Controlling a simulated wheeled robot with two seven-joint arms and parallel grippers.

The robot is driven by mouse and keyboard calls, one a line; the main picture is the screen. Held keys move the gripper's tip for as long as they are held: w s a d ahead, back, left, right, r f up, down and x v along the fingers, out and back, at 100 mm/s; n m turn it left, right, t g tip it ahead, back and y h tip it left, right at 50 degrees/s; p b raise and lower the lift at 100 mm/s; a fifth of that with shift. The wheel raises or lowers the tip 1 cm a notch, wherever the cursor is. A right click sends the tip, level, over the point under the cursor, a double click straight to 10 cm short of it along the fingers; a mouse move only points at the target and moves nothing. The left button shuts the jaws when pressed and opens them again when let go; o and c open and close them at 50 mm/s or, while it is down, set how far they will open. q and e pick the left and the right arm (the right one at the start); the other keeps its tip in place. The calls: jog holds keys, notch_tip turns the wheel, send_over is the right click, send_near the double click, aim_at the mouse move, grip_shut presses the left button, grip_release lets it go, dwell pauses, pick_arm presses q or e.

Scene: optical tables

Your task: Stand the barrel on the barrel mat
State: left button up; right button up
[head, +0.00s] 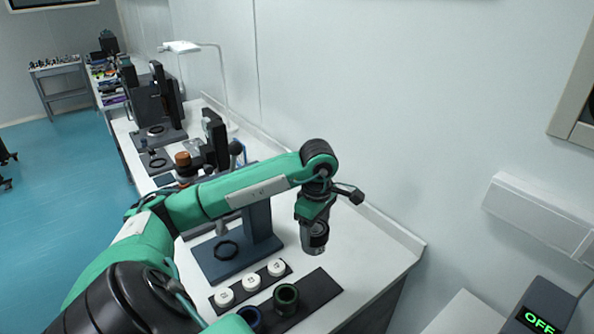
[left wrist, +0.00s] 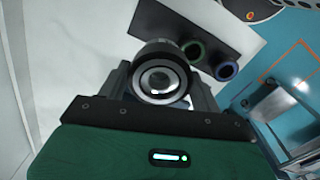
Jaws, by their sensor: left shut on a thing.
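My left gripper (head: 314,228) points down and is shut on a grey cylindrical barrel (head: 315,242). The barrel hangs about upright above the white table, near its right edge. In the left wrist view the barrel (left wrist: 160,79) shows end-on, with a dark rim and a glassy centre, between the fingers (left wrist: 162,92). A flat dark mat (head: 322,287) lies on the table below it, with a green-rimmed cup (head: 286,295) and a blue-rimmed cup (head: 251,317) on it. I take this to be the barrel mat. My right gripper is not in view.
A dark strip with several white round pieces (head: 251,282) lies beside the mat. Behind it stands a dark blue stand (head: 260,226) with a black ring (head: 226,250) on its base. More equipment lines the table (head: 383,262) further back. The wall is close on the right.

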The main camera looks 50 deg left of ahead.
aim_at(314, 247)
pick_arm(q)
notch_tip(314, 247, down, 19)
jog(key=p, duration=0.6)
jog(key=shift+r, duration=0.15)
jog(key=shift+f, duration=0.3)
jog(key=o, duration=1.1)
jog(key=shift+c, duration=0.2)
jog(key=shift+r, duration=0.15)
notch_tip(314, 247, up, 12)
jog(key=b, duration=0.3)
jog(key=shift+b, duration=0.4)
